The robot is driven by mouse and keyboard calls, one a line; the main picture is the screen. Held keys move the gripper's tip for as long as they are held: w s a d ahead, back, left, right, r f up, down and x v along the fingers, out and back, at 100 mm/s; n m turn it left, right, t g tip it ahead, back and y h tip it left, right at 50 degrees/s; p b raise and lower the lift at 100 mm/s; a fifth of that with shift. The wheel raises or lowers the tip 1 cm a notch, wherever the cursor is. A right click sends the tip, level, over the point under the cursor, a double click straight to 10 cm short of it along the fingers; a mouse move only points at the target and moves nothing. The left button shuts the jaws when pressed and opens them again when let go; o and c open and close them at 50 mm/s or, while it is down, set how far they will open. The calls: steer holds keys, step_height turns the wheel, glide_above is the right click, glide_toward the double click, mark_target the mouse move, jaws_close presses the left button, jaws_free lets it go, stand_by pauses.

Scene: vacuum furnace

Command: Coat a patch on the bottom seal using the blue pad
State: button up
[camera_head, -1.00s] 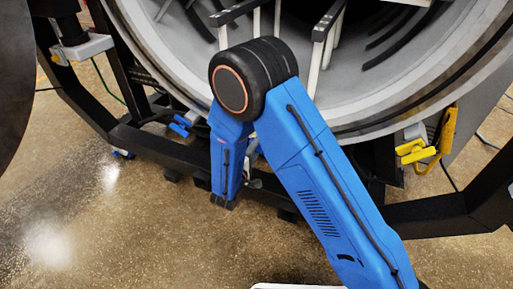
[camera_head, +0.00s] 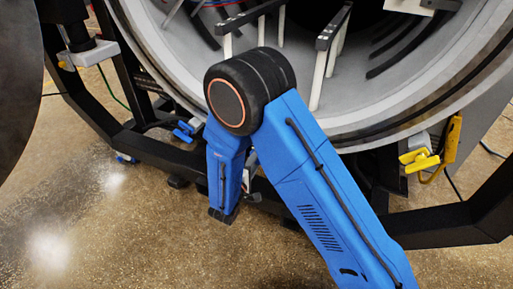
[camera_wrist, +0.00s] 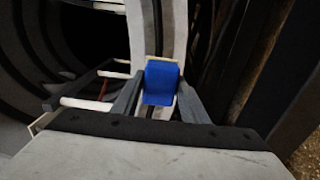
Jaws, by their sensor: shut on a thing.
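The blue pad (camera_wrist: 160,82) sits between the two dark fingers of my gripper (camera_wrist: 158,100) in the wrist view. My gripper is shut on it. Beyond the pad, a pale curved rim of the furnace opening (camera_wrist: 150,28) runs up the wrist view. The pad's far edge overlaps this rim in the picture; I cannot tell whether it touches. In the head view the lower furnace rim (camera_head: 425,112) shows right of my blue arm, with a dark line along it that may be the seal. My gripper and the pad are hidden behind my arm there.
Dark rails on white posts (camera_head: 334,28) stand inside the chamber. A black frame (camera_head: 440,222) runs below the opening. A yellow clamp (camera_head: 420,160) hangs at the right and a blue one (camera_head: 184,131) at the left. The speckled floor (camera_head: 130,220) is clear in front.

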steer(key=x, duration=0.7)
stand_by(0.6)
steer(key=shift+x, duration=1)
stand_by(1.0)
steer(key=shift+a, duration=0.15)
steer(key=a, duration=0.1)
steer(key=w+a, duration=0.1)
steer(key=a, duration=0.1)
steer(key=shift+w+a, duration=0.15)
steer(key=shift+a, duration=0.1)
steer(key=shift+d, duration=0.1)
steer(key=shift+s+d, duration=0.3)
steer(key=shift+d, duration=0.65)
steer(key=shift+s+d, duration=0.3)
steer(key=shift+d, duration=0.6)
